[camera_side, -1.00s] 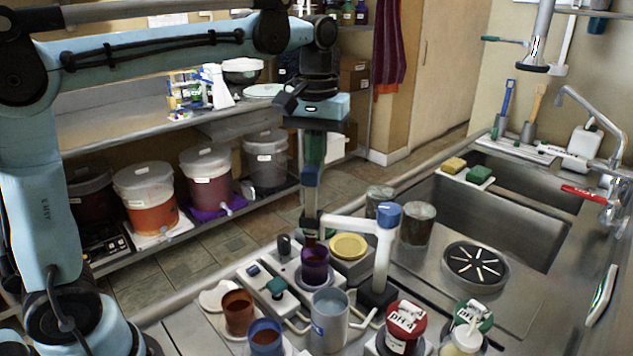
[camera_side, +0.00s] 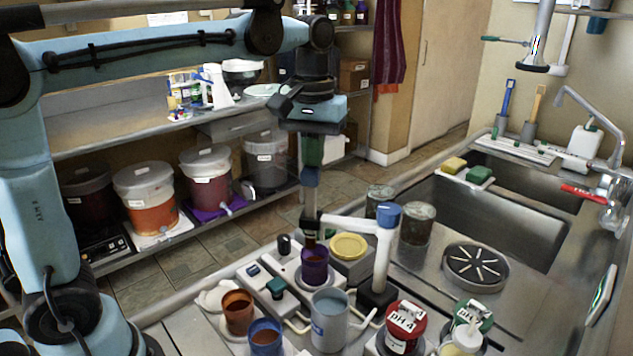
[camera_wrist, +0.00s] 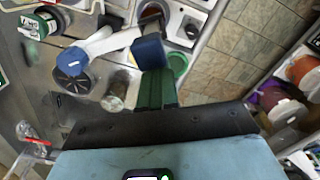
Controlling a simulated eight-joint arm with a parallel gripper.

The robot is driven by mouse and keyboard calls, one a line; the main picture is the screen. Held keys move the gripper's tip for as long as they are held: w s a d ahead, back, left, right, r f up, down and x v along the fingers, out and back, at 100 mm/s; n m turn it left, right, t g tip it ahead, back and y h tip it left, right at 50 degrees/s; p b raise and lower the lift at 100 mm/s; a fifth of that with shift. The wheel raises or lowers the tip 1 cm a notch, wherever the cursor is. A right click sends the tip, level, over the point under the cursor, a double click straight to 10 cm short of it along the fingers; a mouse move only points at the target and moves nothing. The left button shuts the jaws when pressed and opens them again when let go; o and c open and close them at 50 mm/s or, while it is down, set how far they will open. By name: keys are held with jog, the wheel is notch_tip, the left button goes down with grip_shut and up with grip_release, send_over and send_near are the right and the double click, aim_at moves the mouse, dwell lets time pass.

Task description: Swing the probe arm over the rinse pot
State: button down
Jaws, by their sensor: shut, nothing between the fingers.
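The white probe arm (camera_side: 347,224) runs left from a blue-capped post (camera_side: 387,215). Its free end, with a blue head (camera_side: 309,178) and dark holder, stands over the purple cup (camera_side: 315,265). A pale grey pot with a blue label (camera_side: 329,325), apparently the rinse pot, stands in front, below the arm. My gripper (camera_side: 312,160) points down with green fingers shut and empty, right at the blue head; I cannot tell whether they touch. In the wrist view the shut fingers (camera_wrist: 156,78) overlap the blue head's edge (camera_wrist: 149,51), and the white arm (camera_wrist: 105,42) runs left.
Brown (camera_side: 238,314) and blue (camera_side: 266,338) cups stand left of the pot. The red pH 4 pot (camera_side: 405,325) and a green-lidded pot (camera_side: 474,318) stand right. A yellow-lidded box (camera_side: 349,247) and jars (camera_side: 416,225) lie behind the arm.

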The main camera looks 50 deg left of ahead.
jog(key=shift+s+d, duration=0.4)
jog(key=shift+s, duration=0.45)
jog(key=shift+s+d, duration=1.05)
jog(key=shift+s, duration=0.2)
